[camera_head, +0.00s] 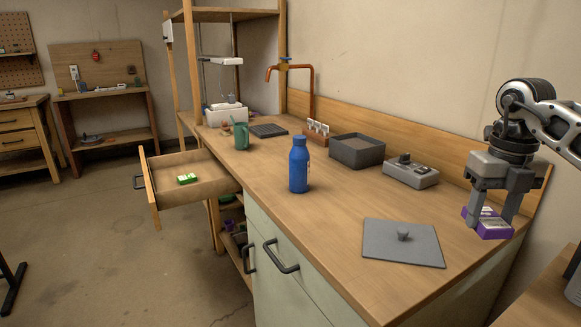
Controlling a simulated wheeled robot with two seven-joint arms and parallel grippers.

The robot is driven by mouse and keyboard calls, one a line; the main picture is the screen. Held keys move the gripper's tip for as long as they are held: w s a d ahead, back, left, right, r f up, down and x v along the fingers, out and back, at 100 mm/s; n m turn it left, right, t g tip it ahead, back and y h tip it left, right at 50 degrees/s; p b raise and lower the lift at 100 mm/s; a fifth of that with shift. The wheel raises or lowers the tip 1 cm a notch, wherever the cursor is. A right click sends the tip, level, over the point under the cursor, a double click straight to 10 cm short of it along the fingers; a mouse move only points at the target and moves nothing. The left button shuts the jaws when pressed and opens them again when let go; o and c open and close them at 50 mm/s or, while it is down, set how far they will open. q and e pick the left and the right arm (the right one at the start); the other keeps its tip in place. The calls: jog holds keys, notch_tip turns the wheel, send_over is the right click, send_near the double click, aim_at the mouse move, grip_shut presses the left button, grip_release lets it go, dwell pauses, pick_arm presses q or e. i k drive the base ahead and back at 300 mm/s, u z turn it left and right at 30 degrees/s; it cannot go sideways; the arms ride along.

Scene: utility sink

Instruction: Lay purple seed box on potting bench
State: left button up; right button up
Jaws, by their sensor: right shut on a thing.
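The purple seed box (494,229) is in the head view at the right. My right gripper (491,219) is shut on it and holds it above the right end of the wooden bench top (338,204). The gripper's fingers hide part of the box. I cannot tell how far above the surface it is. My left gripper is not in the frame. Which surface is the potting bench is not clear from this view.
A blue bottle (299,165), grey tray (357,151), grey device (410,173) and green mug (241,136) stand on the bench.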

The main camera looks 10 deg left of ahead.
aim_at(275, 169)
jog(key=u, duration=1.05)
jog(key=i, duration=1.65)
